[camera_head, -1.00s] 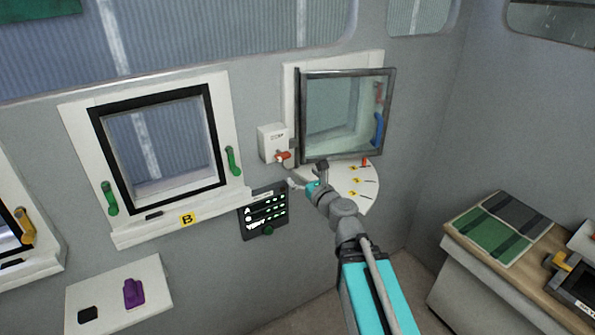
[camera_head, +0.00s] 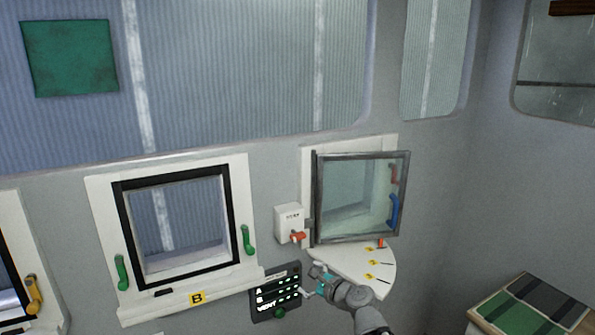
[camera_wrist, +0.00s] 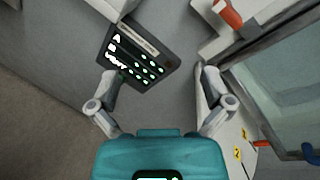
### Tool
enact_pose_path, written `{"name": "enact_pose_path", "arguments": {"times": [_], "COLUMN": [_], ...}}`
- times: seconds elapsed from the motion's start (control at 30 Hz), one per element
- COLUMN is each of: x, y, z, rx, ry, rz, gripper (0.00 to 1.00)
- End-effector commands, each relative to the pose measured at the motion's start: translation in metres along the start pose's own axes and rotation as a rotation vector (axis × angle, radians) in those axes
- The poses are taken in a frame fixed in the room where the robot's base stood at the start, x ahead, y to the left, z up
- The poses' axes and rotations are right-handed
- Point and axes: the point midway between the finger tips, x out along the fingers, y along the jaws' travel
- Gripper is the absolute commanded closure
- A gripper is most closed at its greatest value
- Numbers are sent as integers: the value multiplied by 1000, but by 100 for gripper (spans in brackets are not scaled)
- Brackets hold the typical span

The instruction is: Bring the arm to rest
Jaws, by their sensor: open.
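My gripper (camera_head: 312,283) is in front of the wall below the open window, between the black panel and the white quarter-round plate. My arm reaches up from the bottom of the head view.
A framed glass window (camera_head: 362,197) with a blue handle stands swung out above the white quarter-round plate (camera_head: 360,275). A white box (camera_head: 289,222) with a red lever is left of it. Window B (camera_head: 178,228) has green handles. A bench (camera_head: 540,312) is at lower right.

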Motion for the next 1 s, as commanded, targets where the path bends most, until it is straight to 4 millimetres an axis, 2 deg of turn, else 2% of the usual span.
{"name": "enact_pose_path", "arguments": {"times": [0.1,0.27,0.5,0.8,1.0], "x": [-4,-15,-47,-110,-145], "y": [23,51,85,104,104], "z": [-13,-36,-79,-130,-148], "rx": [-247,-559,-972,-1342,-1447], "ry": [44,89,121,85,37], "rz": [136,340,689,1185,1433], "gripper": [0,0,0,0,0]}}
